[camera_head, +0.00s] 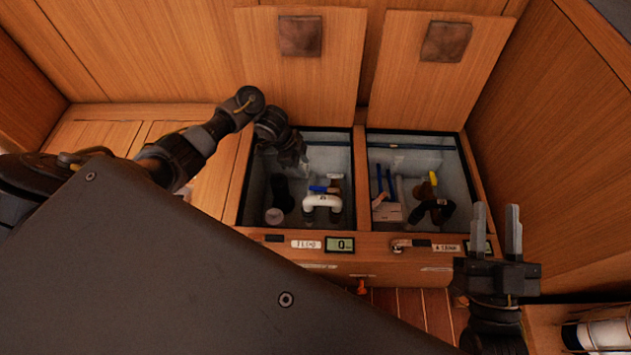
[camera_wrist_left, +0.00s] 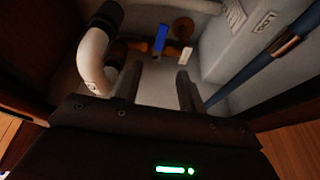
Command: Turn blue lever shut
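The blue lever (camera_head: 320,188) is in the left open compartment, beside a white bent pipe (camera_head: 322,202). In the left wrist view the blue lever (camera_wrist_left: 161,39) stands on brown pipework, ahead of my fingers and apart from them. My left gripper (camera_head: 303,164) reaches down into this compartment, above and left of the lever. Its two fingers (camera_wrist_left: 157,82) are apart with nothing between them. My right gripper (camera_head: 497,210) is open and empty, in front of the right compartment with its fingers pointing up.
The right compartment holds blue hoses or handles (camera_head: 385,181), a yellow handle (camera_head: 433,178) and a pale box (camera_head: 387,211). A wooden divider (camera_head: 361,180) separates the compartments. Raised lids (camera_head: 305,75) stand behind. A small display (camera_head: 340,244) is on the front edge.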

